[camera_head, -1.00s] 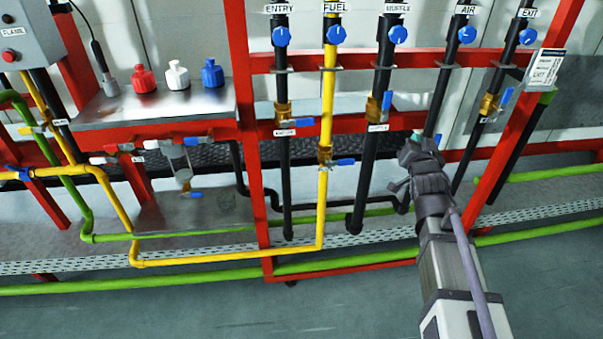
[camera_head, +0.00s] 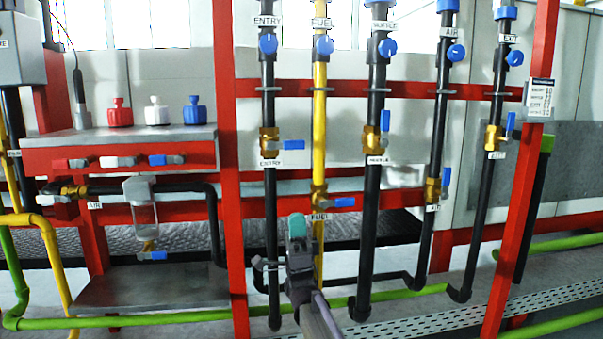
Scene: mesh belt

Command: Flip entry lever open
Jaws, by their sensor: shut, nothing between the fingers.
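The entry valve (camera_head: 268,141) is a brass body on the black entry pipe at the left of the pipe row. Its blue entry lever (camera_head: 293,145) lies horizontal, pointing right, across the pipe. An ENTRY label (camera_head: 267,163) sits just below it. My gripper (camera_head: 299,225) is in front of the fuel pipe, below the entry lever and slightly right of it in the picture. It is shut, empty and apart from the lever. It hides part of the lower fuel pipe.
The muffle lever (camera_head: 385,120), air lever (camera_head: 446,177) and exit lever (camera_head: 511,122) stand upright to the right. A red post (camera_head: 229,180) stands left of the entry pipe.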

